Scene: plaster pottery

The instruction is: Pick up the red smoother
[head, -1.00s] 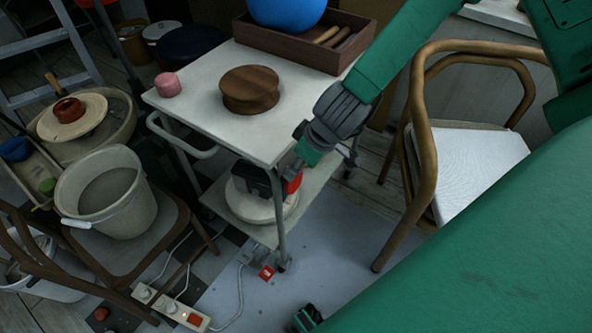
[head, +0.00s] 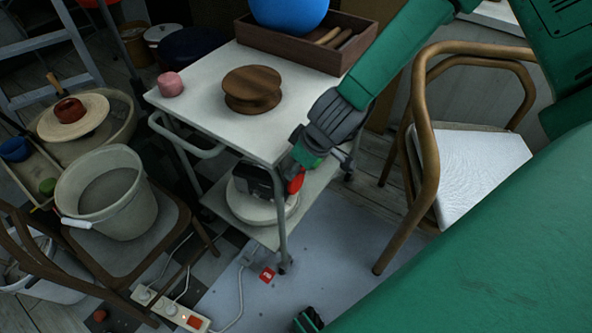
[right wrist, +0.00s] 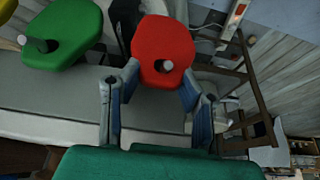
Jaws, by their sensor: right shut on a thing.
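The red smoother (right wrist: 163,50) is a flat rounded red piece with a small grey knob, in the upper middle of the right wrist view. My right gripper (right wrist: 160,84) has one finger on each side of it and is shut on it. In the head view my right gripper (head: 294,163) is beside the cart's front right corner, below its top. The red smoother (head: 296,183) shows there only in part, just above the lower shelf. My left gripper is not in view.
The white cart (head: 205,116) has a top and a lower shelf (head: 310,190) with a round pale base (head: 262,207). A wooden chair (head: 428,150) stands at right, a bucket (head: 108,205) at left.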

